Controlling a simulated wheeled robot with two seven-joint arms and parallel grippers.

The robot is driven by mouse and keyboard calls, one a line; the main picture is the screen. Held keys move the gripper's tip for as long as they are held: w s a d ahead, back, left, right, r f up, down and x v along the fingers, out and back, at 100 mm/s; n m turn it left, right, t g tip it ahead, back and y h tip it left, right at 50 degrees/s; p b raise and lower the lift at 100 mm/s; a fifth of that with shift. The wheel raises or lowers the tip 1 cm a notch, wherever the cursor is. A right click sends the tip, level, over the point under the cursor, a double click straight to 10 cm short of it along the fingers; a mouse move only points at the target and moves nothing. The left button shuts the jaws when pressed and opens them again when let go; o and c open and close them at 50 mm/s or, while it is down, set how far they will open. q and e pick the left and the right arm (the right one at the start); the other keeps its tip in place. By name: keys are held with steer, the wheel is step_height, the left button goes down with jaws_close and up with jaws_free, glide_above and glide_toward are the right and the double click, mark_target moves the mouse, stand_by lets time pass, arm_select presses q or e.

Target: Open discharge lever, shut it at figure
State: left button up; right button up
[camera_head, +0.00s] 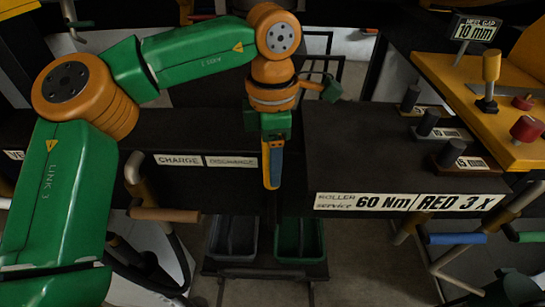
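A dark beam carries a white CHARGE label (179,160) and a DISCHARGE label (231,162), partly dim. My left gripper (272,178) points down just right of the DISCHARGE label, in front of the beam. Its fingers show nearly edge-on as one orange and blue piece, so I cannot tell whether they are open or shut. I cannot make out a discharge lever; anything behind the gripper is hidden. A tan-handled lever (165,214) stands below and left of the CHARGE label. I see no dial or readout figure for the discharge. My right gripper is not in view.
Grey (234,238) and green (299,239) bins stand below the beam. A dark block (360,150) at right bears a 60 Nm, RED 3 x sign (410,202) and several small weights. A yellow bench (480,100) has knobs and a 10 mm sign (477,28). A blue handle (455,238) is lower right.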

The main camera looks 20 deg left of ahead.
arm_select(q)
jaws_close()
stand_by(1.2)
